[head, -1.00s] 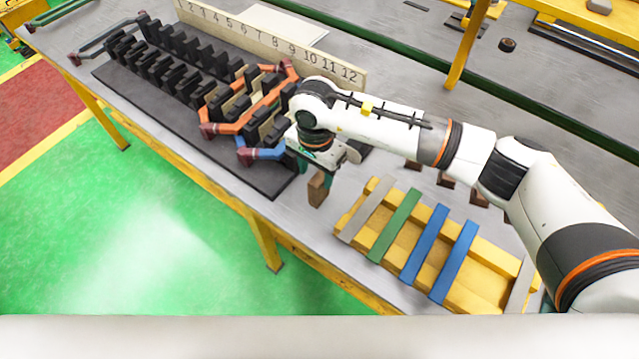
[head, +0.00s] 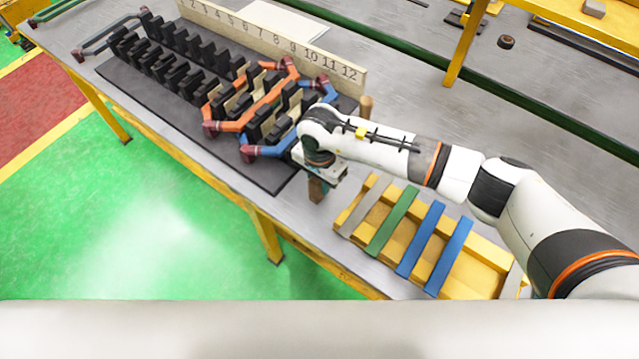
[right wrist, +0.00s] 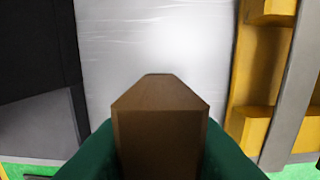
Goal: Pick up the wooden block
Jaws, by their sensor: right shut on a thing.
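The wooden block (head: 316,192) is a small brown upright block near the table's front edge, between the black stator and the yellow rack. In the right wrist view the block (right wrist: 162,140) shows with a sloped top, between two green fingers. My right gripper (head: 318,184) is shut on it from above. I cannot tell whether the block's base touches the table. My left gripper is not in view.
The black toothed stator (head: 190,120), with orange and blue windings, lies left of my right gripper, with a numbered board (head: 270,45) behind it. The yellow rack (head: 478,285) holding grey, green and blue strips is close on the right.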

